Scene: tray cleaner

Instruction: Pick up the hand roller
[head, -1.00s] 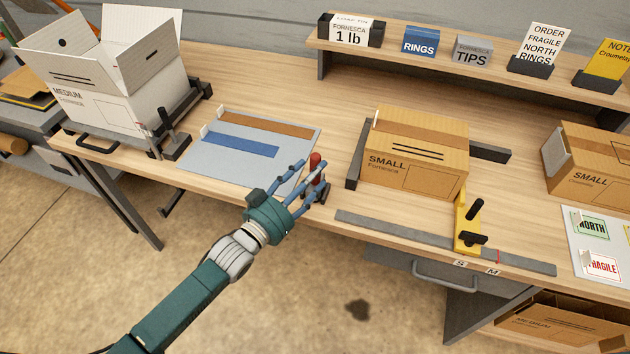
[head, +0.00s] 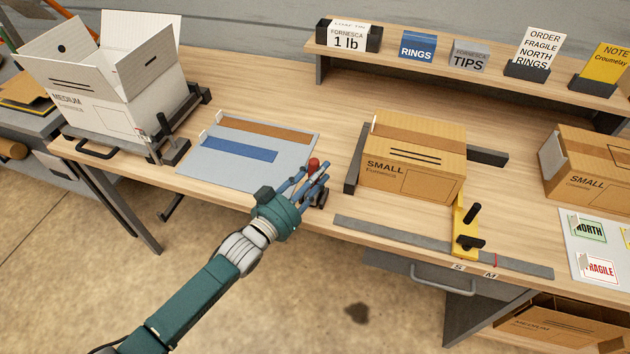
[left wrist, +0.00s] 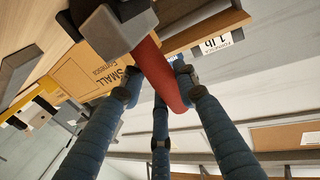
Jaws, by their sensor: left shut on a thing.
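The hand roller (head: 314,164) has a red handle that stands up near the front edge of the workbench, beside the grey mat. Its dark base is mostly hidden behind my fingers. My left gripper (head: 310,185) is at the roller with its blue fingers shut around the handle. In the left wrist view the red handle (left wrist: 158,75) runs between the fingers of the gripper (left wrist: 160,92), and a dark grey block shows at its upper end. My right gripper is in neither view.
The grey mat (head: 225,178) with blue and brown strips lies left of the roller. A small carton (head: 413,165) stands to the right in a dark fixture. A metal ruler bar (head: 400,239) lies along the front edge. An open white carton (head: 90,105) stands at the left.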

